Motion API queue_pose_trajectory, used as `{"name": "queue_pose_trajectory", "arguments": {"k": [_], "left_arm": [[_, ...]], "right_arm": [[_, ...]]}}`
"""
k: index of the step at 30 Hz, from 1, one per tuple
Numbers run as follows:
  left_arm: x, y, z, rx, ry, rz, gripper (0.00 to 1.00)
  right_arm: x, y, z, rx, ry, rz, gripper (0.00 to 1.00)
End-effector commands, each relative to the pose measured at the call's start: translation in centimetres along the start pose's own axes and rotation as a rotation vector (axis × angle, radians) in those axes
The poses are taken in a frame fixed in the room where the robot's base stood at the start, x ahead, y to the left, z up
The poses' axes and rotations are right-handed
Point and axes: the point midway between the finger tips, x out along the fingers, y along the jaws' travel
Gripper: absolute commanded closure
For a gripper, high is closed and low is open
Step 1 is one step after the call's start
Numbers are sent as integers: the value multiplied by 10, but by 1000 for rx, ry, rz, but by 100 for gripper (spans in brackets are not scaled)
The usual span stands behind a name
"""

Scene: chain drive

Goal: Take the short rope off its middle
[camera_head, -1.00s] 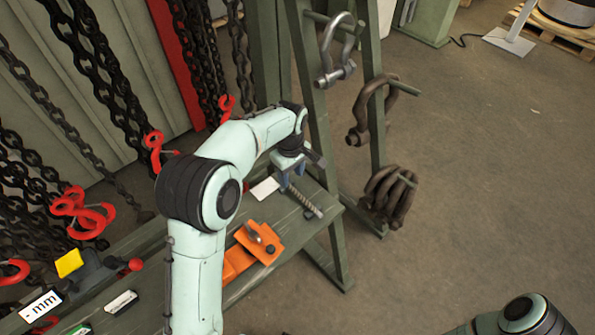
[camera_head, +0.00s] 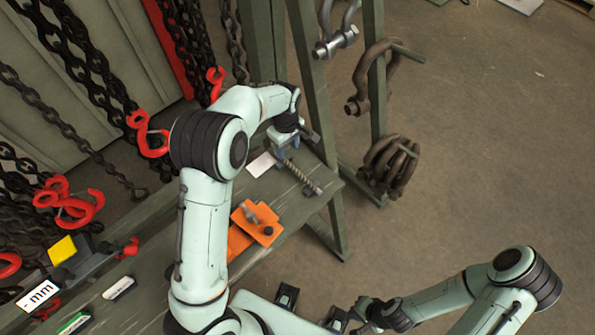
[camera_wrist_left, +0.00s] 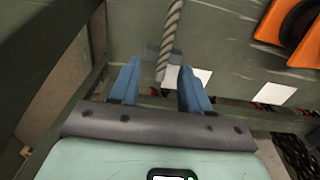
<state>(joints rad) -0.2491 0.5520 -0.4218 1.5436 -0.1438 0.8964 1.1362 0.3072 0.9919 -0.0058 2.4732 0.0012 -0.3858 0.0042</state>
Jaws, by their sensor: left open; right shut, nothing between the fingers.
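The short rope (camera_head: 303,176), a grey-brown twisted piece, lies along the green bench top. My right gripper (camera_head: 362,312) is at the bottom of the head view, away from the rope, shut and empty.
A white card (camera_head: 261,165) lies beside the rope. An orange clamp-like part (camera_head: 256,222) sits nearer on the bench. A green frame with hanging shackles (camera_head: 374,80) stands behind the bench end. Chains with red hooks (camera_head: 147,134) hang at left.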

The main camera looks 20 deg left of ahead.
Motion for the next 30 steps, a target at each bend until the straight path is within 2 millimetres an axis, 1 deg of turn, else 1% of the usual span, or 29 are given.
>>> {"name": "queue_pose_trajectory", "arguments": {"k": [7,10,13,19,20,21,24,30], "left_arm": [[33,-9,0,0,-2,-4,53],[46,-8,0,1,-1,-3,53],[51,-8,0,1,-1,-1,53],[51,-7,0,1,0,0,53],[51,-7,0,1,0,0,56],[51,-7,0,1,0,0,69],[51,-7,0,1,0,0,100],[51,-7,0,1,0,1,100]], "right_arm": [[1,0,0,0,0,0,100],[1,0,0,0,0,0,100],[1,1,0,0,0,0,100],[1,1,0,0,0,0,100],[1,1,0,0,0,0,100],[1,1,0,0,0,0,100],[1,1,0,0,0,0,100],[1,1,0,0,0,0,100]]}}
